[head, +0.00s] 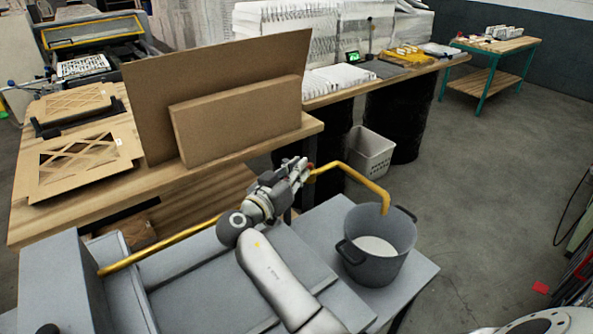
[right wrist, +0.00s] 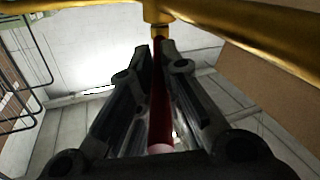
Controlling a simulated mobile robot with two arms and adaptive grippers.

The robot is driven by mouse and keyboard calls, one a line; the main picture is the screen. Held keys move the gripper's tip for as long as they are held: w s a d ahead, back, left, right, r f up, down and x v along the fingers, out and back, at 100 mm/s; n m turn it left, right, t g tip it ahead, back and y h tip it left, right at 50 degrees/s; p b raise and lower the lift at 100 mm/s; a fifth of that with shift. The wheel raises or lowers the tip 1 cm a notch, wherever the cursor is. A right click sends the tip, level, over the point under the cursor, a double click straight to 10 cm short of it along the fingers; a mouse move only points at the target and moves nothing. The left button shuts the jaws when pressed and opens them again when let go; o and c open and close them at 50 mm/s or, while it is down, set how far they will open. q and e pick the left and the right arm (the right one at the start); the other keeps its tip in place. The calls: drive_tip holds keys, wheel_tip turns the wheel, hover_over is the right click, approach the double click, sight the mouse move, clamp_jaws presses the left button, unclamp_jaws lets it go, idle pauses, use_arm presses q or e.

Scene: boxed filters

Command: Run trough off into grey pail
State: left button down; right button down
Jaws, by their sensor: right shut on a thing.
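The grey pail (head: 352,268) stands upright on a grey surface, with white contents (head: 375,247) low inside it. A yellow pipe (head: 365,181) runs across from the left and bends down, its end over the pail's opening; I see no clear stream below it. The grey trough (head: 125,285) appears to be at the lower left, its inside mostly hidden. My right gripper (head: 303,172) is at the pipe, left of the pail. In the right wrist view it is shut on a red handle (right wrist: 157,95) below a yellow pipe fitting (right wrist: 157,12). My left gripper is out of view.
A white bin (head: 368,155) stands on the floor beyond the pail. A green-legged table (head: 490,65) is at the far right. The floor right of the pail is mostly clear.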

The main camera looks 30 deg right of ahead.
drive_tip(key=s+d+n+t+y+p, duration=0.1)
drive_tip(key=d+n+t+y+p, duration=0.2)
drive_tip(key=n+y, duration=0.4)
drive_tip(key=s+d+n+t+y+p, duration=0.2)
drive_tip(key=n+t+y, duration=0.4)
drive_tip(key=y, duration=0.5)
drive_tip(key=shift+d+n+p, duration=0.5)
drive_tip(key=shift+d+p, duration=0.1)
drive_tip(key=shift+p, duration=0.3)
drive_tip(key=shift+s+y, duration=0.1)
drive_tip(key=shift+y, duration=0.2)
drive_tip(key=shift+r, duration=0.1)
